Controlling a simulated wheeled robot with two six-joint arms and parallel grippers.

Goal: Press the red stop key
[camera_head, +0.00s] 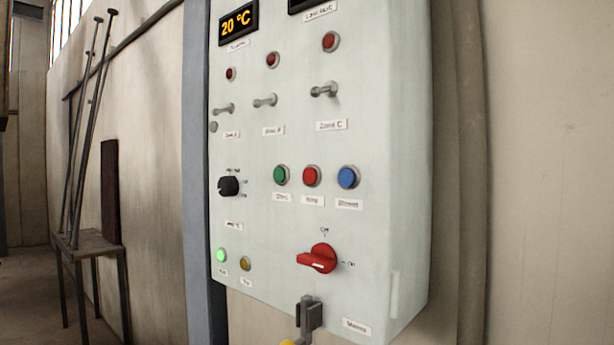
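The red stop key (312,175) is a round red push button in a metal ring on the pale control panel (385,130). It sits between a green button (280,175) and a blue button (347,177). A small white label (312,201) is under it; its print is too blurred to read surely. Nothing covers the key.
A red rotary switch (319,258) juts out below the buttons, and a black knob (229,186) is to their left. Toggle levers (324,90) stick out above. Rods lean over a small table (88,243) at left.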

